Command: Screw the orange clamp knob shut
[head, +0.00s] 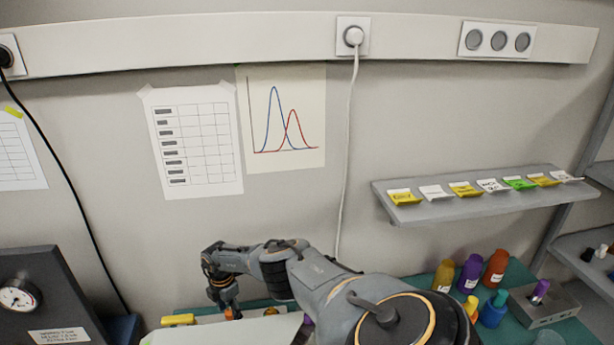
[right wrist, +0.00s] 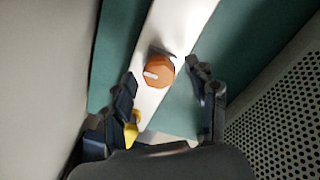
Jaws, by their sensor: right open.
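The orange clamp knob (right wrist: 160,71) shows in the right wrist view, a faceted round knob with a white mark on its face. It sits on a pale, light-coloured bar (right wrist: 178,28). My right gripper (right wrist: 163,76) is open, with one finger on each side of the knob and gaps between. In the head view my right gripper (head: 224,296) points down at the back of the bench, with an orange piece (head: 233,312) just below it. Whether the fingers are level with the knob cannot be told. My left gripper is not in view.
A yellow part (head: 178,320) and another orange piece (head: 270,311) are near the gripper. A dark gauge panel (head: 55,290) stands at the left. Coloured bottles (head: 469,273) stand at the right under a grey shelf (head: 470,208). A perforated surface (right wrist: 282,105) flanks the right finger.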

